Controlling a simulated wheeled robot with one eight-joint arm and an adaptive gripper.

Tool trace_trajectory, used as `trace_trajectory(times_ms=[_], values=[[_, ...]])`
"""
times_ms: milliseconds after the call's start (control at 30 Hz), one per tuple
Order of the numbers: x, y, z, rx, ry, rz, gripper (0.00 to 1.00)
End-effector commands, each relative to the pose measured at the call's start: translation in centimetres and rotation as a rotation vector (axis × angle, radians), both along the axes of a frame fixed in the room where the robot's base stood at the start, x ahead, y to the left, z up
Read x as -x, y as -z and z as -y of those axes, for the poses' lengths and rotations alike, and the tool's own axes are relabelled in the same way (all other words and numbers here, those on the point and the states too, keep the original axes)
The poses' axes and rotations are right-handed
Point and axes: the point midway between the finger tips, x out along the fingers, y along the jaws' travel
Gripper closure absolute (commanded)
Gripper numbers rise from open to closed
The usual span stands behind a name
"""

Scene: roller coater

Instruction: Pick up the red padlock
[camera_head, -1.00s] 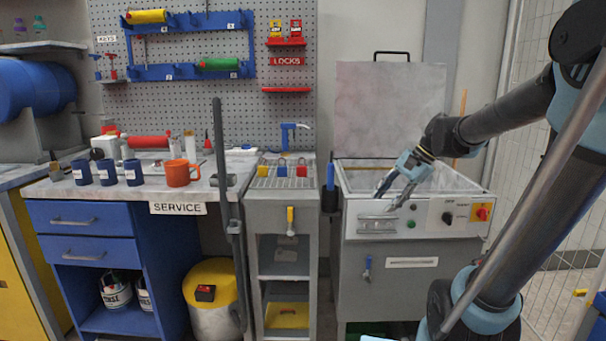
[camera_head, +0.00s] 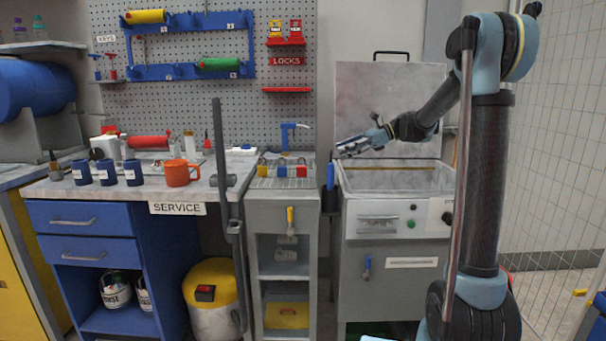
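The red padlock (camera_head: 301,171) is small and sits at the right end of a short row on the grey top of the narrow cabinet. A blue padlock (camera_head: 283,171) and a yellow padlock (camera_head: 263,171) are to its left. My gripper (camera_head: 341,148) is up and to the right of the red padlock, in front of the raised lid, with its fingers pointing left. It is apart from the padlocks. The fingers are seen from the side and are too small to tell whether they are open.
A blue tool (camera_head: 288,136) stands behind the padlocks. The grey machine (camera_head: 395,225) with a raised lid (camera_head: 390,105) is to the right. An orange mug (camera_head: 181,173) stands on the service bench. A dark upright post (camera_head: 219,140) rises left of the padlocks.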

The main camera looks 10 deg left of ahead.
Motion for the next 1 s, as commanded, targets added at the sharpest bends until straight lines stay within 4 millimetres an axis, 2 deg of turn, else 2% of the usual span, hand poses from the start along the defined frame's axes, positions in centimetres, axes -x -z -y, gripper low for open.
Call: trace_trajectory(times_ms=[167,600,767,1000], values=[[0.4,0.6,-1.8,-0.005,-0.004,-0.008,0.6],[2.2,3.6,-8.6,-0.004,-0.003,-0.007,0.6],[2.5,4.2,-10.1,-0.003,-0.002,-0.006,0.6],[2.7,4.6,-11.0,-0.003,-0.002,-0.006,0.6]])
